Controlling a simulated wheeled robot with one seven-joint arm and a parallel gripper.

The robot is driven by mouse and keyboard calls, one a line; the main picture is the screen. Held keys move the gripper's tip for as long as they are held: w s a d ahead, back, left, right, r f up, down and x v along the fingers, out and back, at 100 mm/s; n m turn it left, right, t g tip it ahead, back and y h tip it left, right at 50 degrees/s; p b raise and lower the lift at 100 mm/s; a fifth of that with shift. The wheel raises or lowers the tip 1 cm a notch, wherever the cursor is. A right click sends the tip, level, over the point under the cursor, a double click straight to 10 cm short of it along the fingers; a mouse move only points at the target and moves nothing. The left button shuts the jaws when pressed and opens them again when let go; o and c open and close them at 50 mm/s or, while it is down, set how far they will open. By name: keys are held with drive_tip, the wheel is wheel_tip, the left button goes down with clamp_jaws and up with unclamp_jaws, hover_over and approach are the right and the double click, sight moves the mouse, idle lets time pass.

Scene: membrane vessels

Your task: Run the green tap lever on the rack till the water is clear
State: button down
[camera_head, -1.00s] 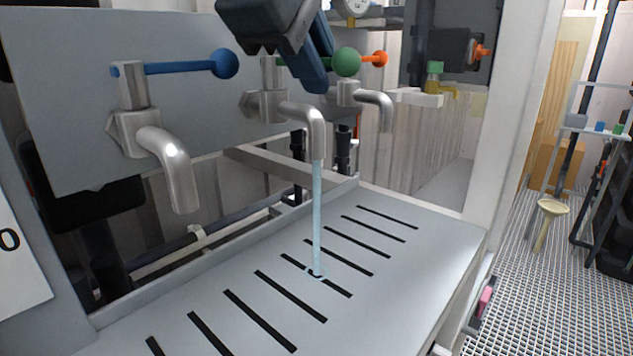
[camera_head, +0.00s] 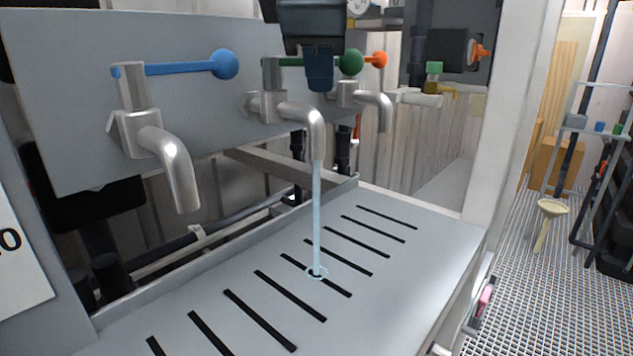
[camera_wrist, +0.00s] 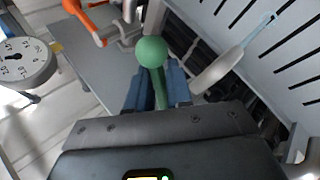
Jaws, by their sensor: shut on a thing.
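The green tap lever (camera_head: 351,62) ends in a green ball and points to the right from the middle tap (camera_head: 272,103). It also shows in the wrist view (camera_wrist: 151,52). My gripper (camera_head: 320,75) is shut on the lever's rod just left of the ball, and its blue fingers (camera_wrist: 157,90) straddle the rod in the wrist view. A pale blue, see-through stream of water (camera_head: 317,215) falls from the middle spout onto the slotted drain tray (camera_head: 400,275). A small ring shows where it lands.
The blue-lever tap (camera_head: 225,64) is at the left and the orange-lever tap (camera_head: 380,60) at the right, close beyond the green ball. No water falls from either. A round dial (camera_wrist: 24,60) shows in the wrist view.

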drive_tip(key=shift+w+a+r+n+g+y, duration=0.1)
drive_tip(key=shift+w+a+n+g+y, duration=0.2)
drive_tip(key=shift+w+n+g+y, duration=0.85)
drive_tip(key=shift+w+a+n+g+y, duration=0.1)
drive_tip(key=shift+w+a+n+y, duration=0.25)
drive_tip(key=shift+n+y, duration=1.6)
drive_tip(key=shift+w+a+r+n+g+y, duration=0.15)
drive_tip(key=shift+w+n+g+y, duration=0.65)
drive_tip(key=shift+n, duration=1.6)
drive_tip(key=shift+w, duration=0.1)
drive_tip(key=c, duration=1.1)
unclamp_jaws()
drive_tip(key=shift+a+f, duration=0.1)
drive_tip(key=shift+f, duration=0.1)
drive_tip(key=shift+o, duration=0.2)
